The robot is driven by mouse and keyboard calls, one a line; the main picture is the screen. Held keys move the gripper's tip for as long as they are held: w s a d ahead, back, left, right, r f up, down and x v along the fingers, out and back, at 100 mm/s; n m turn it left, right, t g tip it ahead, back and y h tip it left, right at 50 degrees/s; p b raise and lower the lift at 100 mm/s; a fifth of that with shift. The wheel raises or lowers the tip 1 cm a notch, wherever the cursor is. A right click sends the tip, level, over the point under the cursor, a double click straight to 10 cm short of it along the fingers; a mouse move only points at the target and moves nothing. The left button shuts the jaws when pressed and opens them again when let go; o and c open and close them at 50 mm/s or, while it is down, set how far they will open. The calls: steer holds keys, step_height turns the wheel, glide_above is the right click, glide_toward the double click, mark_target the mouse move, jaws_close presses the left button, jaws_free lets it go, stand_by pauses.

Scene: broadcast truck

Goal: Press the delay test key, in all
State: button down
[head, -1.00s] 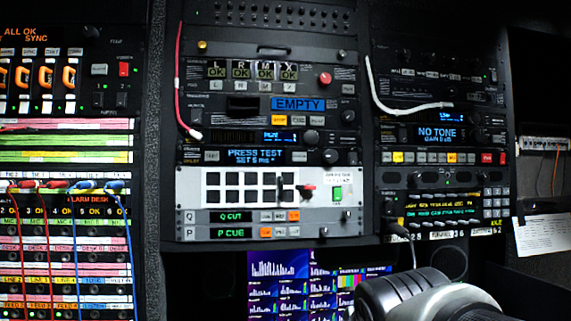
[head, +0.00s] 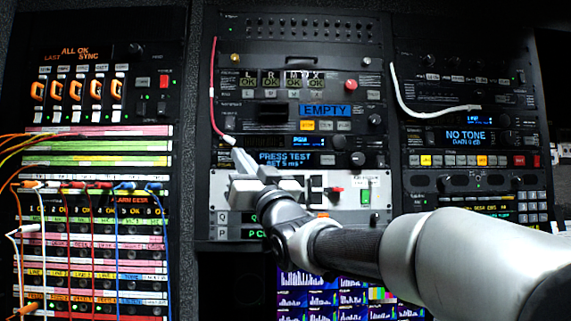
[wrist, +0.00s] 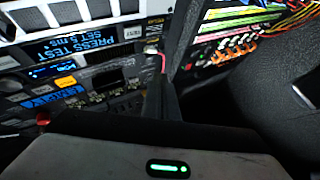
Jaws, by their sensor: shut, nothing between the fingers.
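The delay unit's blue display (head: 287,158) reads "PRESS TEST SET 5 ms". It sits in the middle rack, above a white panel. In the wrist view the same display (wrist: 75,42) appears upside down. Beside it there is a small pale key marked TEST (wrist: 132,33). In the head view my gripper (head: 238,155) is in front of the left end of this unit and covers the place of the TEST key. The gripper is shut and empty. I cannot tell whether its tips touch the key.
A red cable (head: 213,95) hangs down the middle rack's left side, its white plug close to my fingertips. The white panel (head: 376,200) lies below, partly behind my arm. A patch bay with several cords (head: 95,240) stands at left. A white cable (head: 400,100) loops at right.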

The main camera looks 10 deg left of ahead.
steer(key=shift+r, duration=0.2)
steer(key=shift+w, duration=0.15)
steer(key=w+a+p, duration=0.2)
steer(key=w+p, duration=0.5)
steer(key=w, duration=0.1)
steer(key=shift+w, duration=0.2)
steer(key=shift+w+a, duration=0.1)
steer(key=shift+w, duration=0.05)
stand_by(1.9)
steer(key=shift+w+a+f, duration=0.1)
steer(key=shift+w, duration=0.15)
